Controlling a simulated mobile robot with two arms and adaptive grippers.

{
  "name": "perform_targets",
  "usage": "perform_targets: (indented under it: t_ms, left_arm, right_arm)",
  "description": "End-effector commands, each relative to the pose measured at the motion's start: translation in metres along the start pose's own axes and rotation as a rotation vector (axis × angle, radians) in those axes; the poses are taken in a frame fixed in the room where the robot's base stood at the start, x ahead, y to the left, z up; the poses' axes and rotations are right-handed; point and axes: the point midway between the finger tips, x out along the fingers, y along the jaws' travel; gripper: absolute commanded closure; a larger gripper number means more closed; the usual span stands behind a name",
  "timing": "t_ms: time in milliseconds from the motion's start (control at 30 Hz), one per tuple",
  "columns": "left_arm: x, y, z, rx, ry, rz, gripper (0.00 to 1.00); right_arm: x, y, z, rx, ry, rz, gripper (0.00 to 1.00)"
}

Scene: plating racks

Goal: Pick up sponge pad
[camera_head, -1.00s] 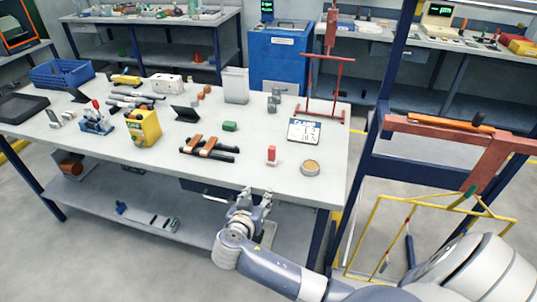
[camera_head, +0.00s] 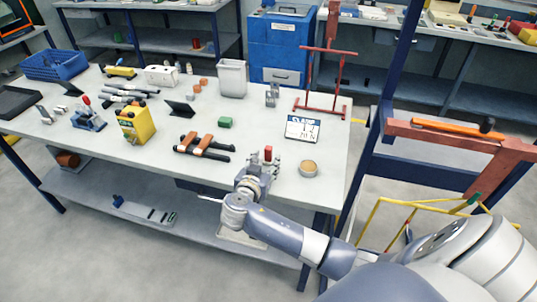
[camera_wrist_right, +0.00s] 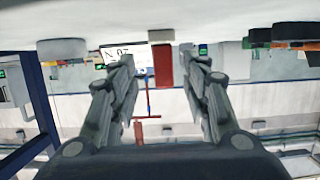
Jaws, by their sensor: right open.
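No object is clearly marked as the sponge pad. A small upright red block (camera_head: 268,153) stands near the table's front edge, and a green block (camera_head: 225,122) lies farther back. My right gripper (camera_head: 259,163) is at the front edge, just in front of the red block. In the right wrist view, where the scene appears upside down, the open fingers (camera_wrist_right: 157,60) have the red block (camera_wrist_right: 163,66) in the gap between their tips. I cannot tell whether they touch it. The red block's lower part is partly hidden in the head view. My left gripper is not in view.
A round tin (camera_head: 309,169) stands right of the red block, and orange-and-black clamps (camera_head: 203,147) lie to its left. A sign card (camera_head: 302,128) and a red stand (camera_head: 322,108) are behind. A red-brown rack frame (camera_head: 455,143) is at right.

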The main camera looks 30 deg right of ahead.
Motion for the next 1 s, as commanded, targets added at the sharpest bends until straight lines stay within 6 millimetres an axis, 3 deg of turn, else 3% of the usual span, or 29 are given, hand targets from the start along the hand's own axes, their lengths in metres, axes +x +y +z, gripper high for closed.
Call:
perform_targets:
  t_ms: [500,867,1000]
  left_arm:
    - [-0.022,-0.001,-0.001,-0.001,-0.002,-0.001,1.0]
    - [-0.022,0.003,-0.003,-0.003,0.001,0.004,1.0]
    - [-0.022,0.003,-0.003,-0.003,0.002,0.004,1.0]
  right_arm:
    - [0.048,-0.004,-0.004,-0.003,0.001,0.001,0.57]
    - [0.054,-0.004,-0.003,-0.001,0.0,0.0,0.57]
    - [0.054,-0.004,-0.003,-0.001,0.0,0.0,0.88]
